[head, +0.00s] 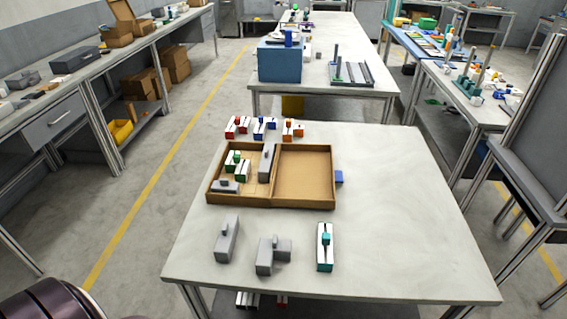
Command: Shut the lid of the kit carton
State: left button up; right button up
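The kit carton (212,193) is a shallow brown box near the back left of the pale worktop. Its lid (303,176) is folded open to the right and lies flat beside the tray half, empty inside. A blue tab (339,177) shows at the lid's right edge. In the tray half are green-and-white parts (239,168), a low grey part (225,186) and a taller grey block (267,161) close to the hinge side. Neither gripper is in view; only a dark rounded arm link of mine shows at the lower left.
In front of the carton stand two grey parts (227,239) (271,256) and a white-and-teal part (325,248). Red, blue and orange parts (262,127) stand behind it. The worktop (400,225) is clear to the right. Another table with a blue box (281,65) is beyond.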

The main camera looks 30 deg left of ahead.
aim_at(304, 175)
jog(key=i+l+u, duration=0.2)
jog(key=l+u, duration=0.15)
jog(key=i+l+u, duration=0.1)
jog(key=l+u, duration=0.2)
jog(key=i+l+u, duration=0.1)
jog(key=l+u, duration=0.55)
jog(key=l, duration=0.25)
